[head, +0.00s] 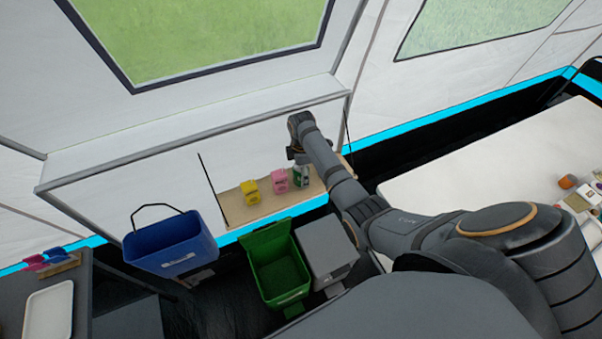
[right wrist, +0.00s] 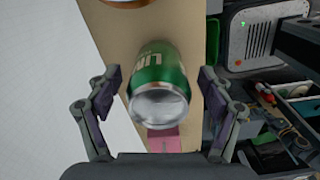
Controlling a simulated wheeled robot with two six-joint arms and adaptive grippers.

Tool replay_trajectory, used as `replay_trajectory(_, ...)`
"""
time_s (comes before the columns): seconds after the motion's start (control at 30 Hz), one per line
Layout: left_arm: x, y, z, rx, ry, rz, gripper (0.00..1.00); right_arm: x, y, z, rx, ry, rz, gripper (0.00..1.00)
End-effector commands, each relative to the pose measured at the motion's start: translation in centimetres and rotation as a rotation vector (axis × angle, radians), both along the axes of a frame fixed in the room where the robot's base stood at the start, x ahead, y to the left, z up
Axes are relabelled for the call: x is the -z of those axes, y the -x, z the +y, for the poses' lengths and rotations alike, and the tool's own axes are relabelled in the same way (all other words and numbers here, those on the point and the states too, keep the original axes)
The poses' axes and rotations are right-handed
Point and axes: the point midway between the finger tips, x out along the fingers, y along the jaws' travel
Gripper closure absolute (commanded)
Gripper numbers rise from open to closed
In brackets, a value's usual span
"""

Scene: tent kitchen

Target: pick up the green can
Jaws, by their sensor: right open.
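The green can (head: 303,176) stands on a wooden shelf board (head: 238,211), at its right part in the head view. In the right wrist view the can (right wrist: 160,68) shows its silver end and green side with white lettering. My right gripper (right wrist: 160,92) is open, with one finger on each side of the can in that view and a gap on both sides. In the head view the right gripper (head: 297,154) is at the can, and the arm hides part of the area. My left gripper is not in view.
A pink item (head: 280,180) stands close left of the can, and a yellow item (head: 250,191) further left. Below the shelf are a blue bucket (head: 168,246), an open green bin (head: 275,267) and a grey box (head: 326,246). A white table (head: 470,165) is at right.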

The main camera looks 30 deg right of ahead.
Motion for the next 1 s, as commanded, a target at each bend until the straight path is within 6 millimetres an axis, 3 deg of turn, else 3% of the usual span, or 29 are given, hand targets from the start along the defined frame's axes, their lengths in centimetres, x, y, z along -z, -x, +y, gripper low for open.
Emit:
replay_trajectory(0.13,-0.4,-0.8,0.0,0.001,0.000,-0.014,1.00,1.9,0.0,0.0,0.000,0.000,0.000,0.20)
replay_trajectory(0.37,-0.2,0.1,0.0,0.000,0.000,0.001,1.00,2.3,0.0,0.0,0.000,0.001,-0.002,0.20)
replay_trajectory(0.7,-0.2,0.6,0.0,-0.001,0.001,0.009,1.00,2.2,0.0,0.0,0.000,0.001,-0.002,0.61)
replay_trajectory(1.0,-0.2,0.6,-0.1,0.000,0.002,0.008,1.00,2.2,0.0,0.0,0.000,0.001,-0.002,0.61)
